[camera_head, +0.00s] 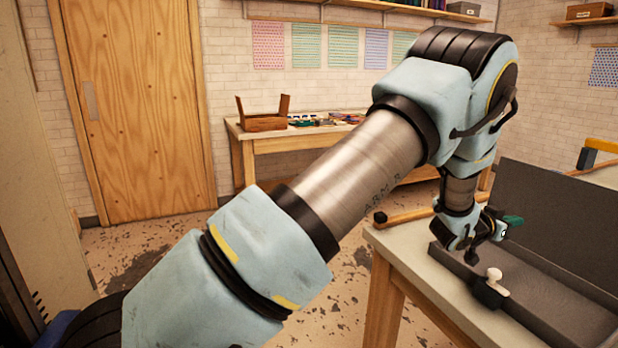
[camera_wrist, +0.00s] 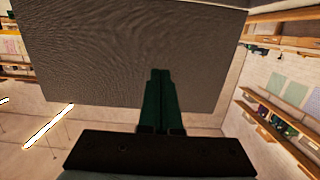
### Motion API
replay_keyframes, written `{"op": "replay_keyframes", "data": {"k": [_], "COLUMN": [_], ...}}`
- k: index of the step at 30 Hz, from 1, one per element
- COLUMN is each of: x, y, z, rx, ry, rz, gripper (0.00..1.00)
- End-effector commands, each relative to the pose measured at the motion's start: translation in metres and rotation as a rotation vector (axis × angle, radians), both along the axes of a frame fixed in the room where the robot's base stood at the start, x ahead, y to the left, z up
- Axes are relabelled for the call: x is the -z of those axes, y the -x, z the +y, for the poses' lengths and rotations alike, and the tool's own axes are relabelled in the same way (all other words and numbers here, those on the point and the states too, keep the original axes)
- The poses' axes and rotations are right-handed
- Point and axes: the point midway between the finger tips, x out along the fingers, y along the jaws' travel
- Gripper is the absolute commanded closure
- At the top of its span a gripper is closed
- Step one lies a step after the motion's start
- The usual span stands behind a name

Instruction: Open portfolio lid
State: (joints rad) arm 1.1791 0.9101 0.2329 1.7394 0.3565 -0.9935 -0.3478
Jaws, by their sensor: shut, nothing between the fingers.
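The portfolio is a dark grey flat case on the table at the right of the head view. Its lid (camera_head: 565,225) stands raised, steeply upright, at the back of the shallow base (camera_head: 545,298). A black clasp with a pale knob (camera_head: 494,275) sits on the base's front edge. My gripper (camera_head: 514,220) has green fingers and is over the base, in front of the lid. In the wrist view my gripper's fingers (camera_wrist: 161,72) are together and empty, with the grey lid (camera_wrist: 85,60) filling the view beyond them. I cannot tell whether they touch it.
The portfolio lies on a pale table (camera_head: 400,250) with wooden legs. A wooden rod (camera_head: 410,214) lies along its far edge. A second wooden table (camera_head: 290,140) with an open brown box (camera_head: 262,122) stands against the back wall. Floor between the tables is clear.

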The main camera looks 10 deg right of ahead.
Motion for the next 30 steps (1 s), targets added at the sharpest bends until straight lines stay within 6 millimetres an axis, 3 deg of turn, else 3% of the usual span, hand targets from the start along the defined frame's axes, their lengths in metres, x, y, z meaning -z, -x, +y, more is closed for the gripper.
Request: {"op": "replay_keyframes", "data": {"k": [21, 30], "x": [-0.015, -0.016], "y": [0.02, 0.023], "z": [0.077, 0.083], "rx": [-0.001, 0.001], "ry": [0.0, 0.001], "rz": [0.001, 0.0], "gripper": [1.0, 1.0]}}
